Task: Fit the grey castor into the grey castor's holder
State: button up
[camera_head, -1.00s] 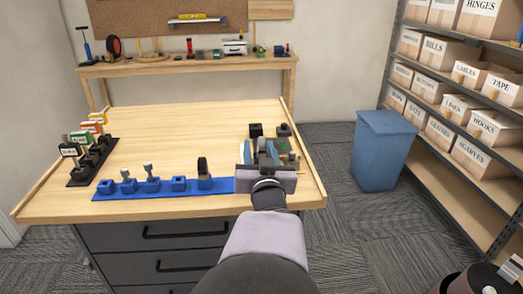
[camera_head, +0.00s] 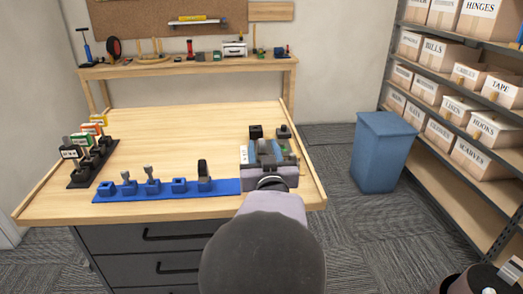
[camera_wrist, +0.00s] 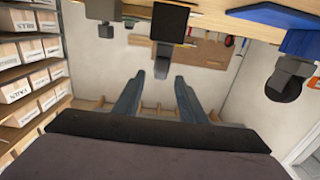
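A castor with a black wheel (camera_head: 203,167) stands upright on the blue strip, left of my gripper. In the wrist view its wheel (camera_wrist: 289,88) and grey bracket (camera_wrist: 293,68) show beneath a blue holder, as that picture is upside down. I take it for the grey castor. My gripper (camera_head: 266,148) is over the table's right part; the wrist view shows its fingers (camera_wrist: 160,76) spread, holding nothing I can see. A black block (camera_wrist: 170,22) with a grey upright piece (camera_wrist: 162,62) lies beyond them. I cannot tell which block is the grey castor's holder.
The blue strip (camera_head: 140,194) carries several blue holders, some with grey parts. A black rack (camera_head: 80,178) with labelled cards stands at the left. Another dark block (camera_head: 284,131) is at the right rear. The table's middle (camera_head: 185,130) is clear.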

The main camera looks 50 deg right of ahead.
aim_at(262, 142)
jog(key=shift+p+x, duration=0.3)
jog(key=shift+x, duration=1.7)
grip_shut()
notch_tip(262, 142, up, 10)
jog(key=shift+f+p, duration=0.1)
jog(key=shift+p, duration=0.4)
jog(key=shift+w, duration=0.15)
